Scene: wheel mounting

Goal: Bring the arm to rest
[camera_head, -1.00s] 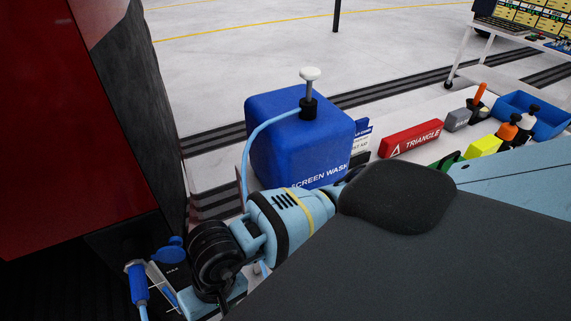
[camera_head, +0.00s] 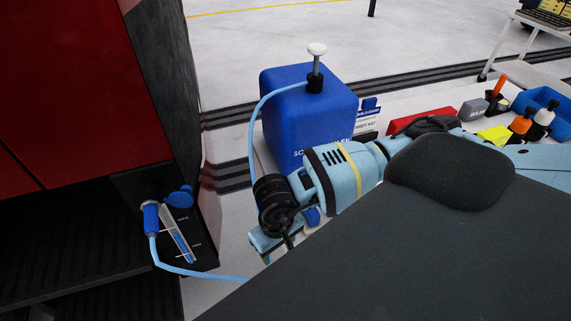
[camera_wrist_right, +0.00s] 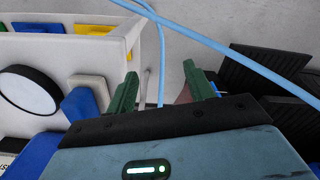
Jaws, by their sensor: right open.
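My right arm reaches across the head view, its blue wrist and gripper (camera_head: 268,243) hanging in front of the blue screen wash container (camera_head: 305,115). In the right wrist view the green fingers of the right gripper (camera_wrist_right: 165,90) are apart with nothing held between them. A light blue hose (camera_head: 255,125) runs from the container's pump top (camera_head: 316,70). The hose's blue nozzle (camera_head: 151,215) sits upright at the reservoir panel (camera_head: 190,225), beside an open blue cap (camera_head: 180,197) and a blue level strip. My left gripper is not in view.
A red and black vehicle body (camera_head: 75,90) stands at the left. Right of the container are a red box (camera_head: 422,120), a yellow block (camera_head: 494,134), bottles (camera_head: 521,122) and a blue bin (camera_head: 543,103). The hose (camera_wrist_right: 220,48) crosses close beyond the right fingers. Open floor lies behind.

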